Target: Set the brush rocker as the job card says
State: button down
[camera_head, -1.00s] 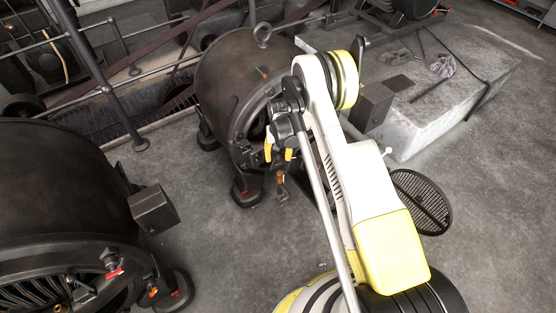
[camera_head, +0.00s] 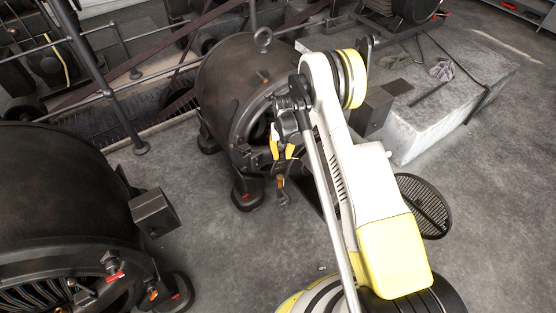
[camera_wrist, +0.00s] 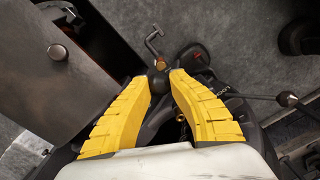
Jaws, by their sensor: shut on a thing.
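The middle dynamo (camera_head: 235,80) is a dark, worn drum with a lifting eye on top. Its open end, where the brush gear sits, faces my arm and is partly hidden by it. My gripper (camera_head: 282,146) is at that end. In the wrist view the yellow fingertips (camera_wrist: 162,74) are closed on a dark round knob (camera_wrist: 160,65), probably the brush rocker's handle. A bent metal crank with a brass part (camera_wrist: 154,38) shows just beyond the knob. No job card can be made out.
Another dynamo (camera_head: 60,190) stands at the lower left, with a box (camera_head: 154,209) on its side. Rails and belts run behind. The floor between the dynamos is clear.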

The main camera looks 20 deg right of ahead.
jog(key=d+r, duration=0.2)
jog(key=w+d+r, duration=0.1)
jog(key=d, duration=0.1)
jog(key=shift+w+d+r+p, duration=0.1)
jog(key=shift+d+r+p, duration=0.25)
jog(key=shift+r, duration=0.05)
jog(key=c, duration=1.1)
grip_release()
jog(key=shift+d, duration=0.15)
jog(key=shift+r, duration=0.25)
notch_tip(320, 180, up, 12)
jog(key=shift+f, duration=0.25)
